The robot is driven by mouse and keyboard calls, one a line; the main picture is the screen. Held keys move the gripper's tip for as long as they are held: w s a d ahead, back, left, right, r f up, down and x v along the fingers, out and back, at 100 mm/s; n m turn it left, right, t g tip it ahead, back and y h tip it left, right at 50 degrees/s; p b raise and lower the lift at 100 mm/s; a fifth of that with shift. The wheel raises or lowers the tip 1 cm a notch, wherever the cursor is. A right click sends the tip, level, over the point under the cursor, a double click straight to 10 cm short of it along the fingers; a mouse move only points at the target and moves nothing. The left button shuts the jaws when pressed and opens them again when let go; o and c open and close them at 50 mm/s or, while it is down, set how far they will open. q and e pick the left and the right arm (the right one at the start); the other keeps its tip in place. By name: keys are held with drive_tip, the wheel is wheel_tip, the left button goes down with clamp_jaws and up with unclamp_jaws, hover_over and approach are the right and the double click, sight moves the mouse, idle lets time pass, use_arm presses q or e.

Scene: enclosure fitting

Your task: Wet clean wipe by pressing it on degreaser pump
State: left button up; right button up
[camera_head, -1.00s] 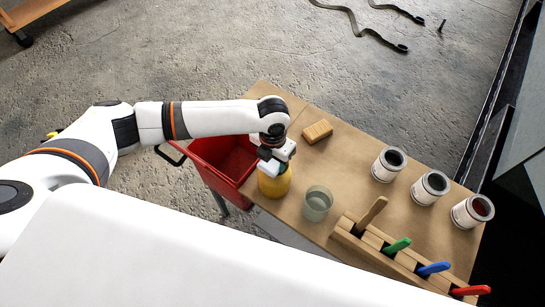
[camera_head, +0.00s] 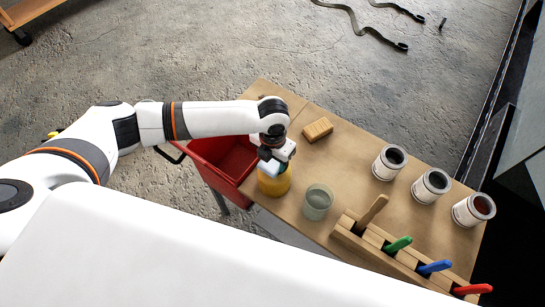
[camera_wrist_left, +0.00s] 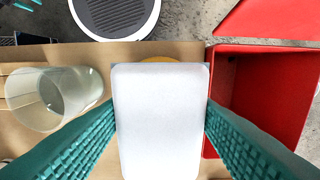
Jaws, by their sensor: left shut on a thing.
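The wipe (camera_wrist_left: 160,120) is a white rounded rectangular pad between the two teal fingers of my left gripper (camera_wrist_left: 161,108) in the left wrist view. In the head view my left gripper (camera_head: 271,158) is over the yellow degreaser pump (camera_head: 275,184), with the pale wipe (camera_head: 268,169) at its top. In the left wrist view only an orange-yellow sliver of the pump (camera_wrist_left: 158,60) shows behind the wipe. The pump's top is hidden, and I cannot tell whether the wipe touches it. My right gripper is not in view.
A red bin (camera_head: 223,160) stands left of the pump. A clear cup (camera_head: 318,202) is close on its right. A wooden block (camera_head: 317,129), several tins (camera_head: 389,163) and a wooden rack (camera_head: 375,245) with coloured handles stand on the brown table (camera_head: 350,160).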

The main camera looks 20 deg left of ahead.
sight(272, 160)
use_arm(q)
drive_tip(key=shift+f, duration=0.35)
drive_tip(key=shift+s+f, duration=0.1)
idle(2.5)
wheel_tip(272, 160, up, 7)
drive_tip(key=p, duration=0.7)
idle(0.4)
idle(0.5)
